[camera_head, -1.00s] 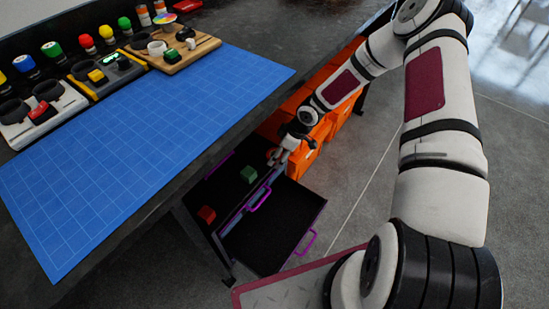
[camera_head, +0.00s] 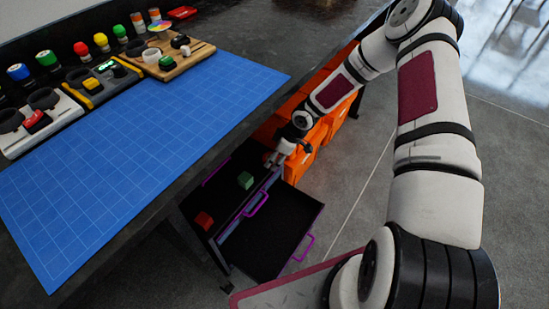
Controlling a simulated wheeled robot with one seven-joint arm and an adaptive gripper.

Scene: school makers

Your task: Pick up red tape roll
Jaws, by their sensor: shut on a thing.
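I cannot make out a red tape roll for certain. A small red object (camera_head: 203,220) lies in the open upper drawer (camera_head: 225,187) under the table; it looks more like a block. A green block (camera_head: 245,180) lies in the same drawer. My gripper (camera_head: 273,161) is low beside the table, at the drawer's far right corner, to the upper right of the green block. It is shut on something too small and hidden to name. The purple handle (camera_head: 258,204) of the upper drawer is nearer than the gripper.
A lower drawer (camera_head: 275,237) is also open and looks empty; its purple handle (camera_head: 305,247) juts to the right. Orange bins (camera_head: 301,157) stand close behind my gripper. The blue mat (camera_head: 140,165) on the table is clear. Several coloured-top bottles stand at the back.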

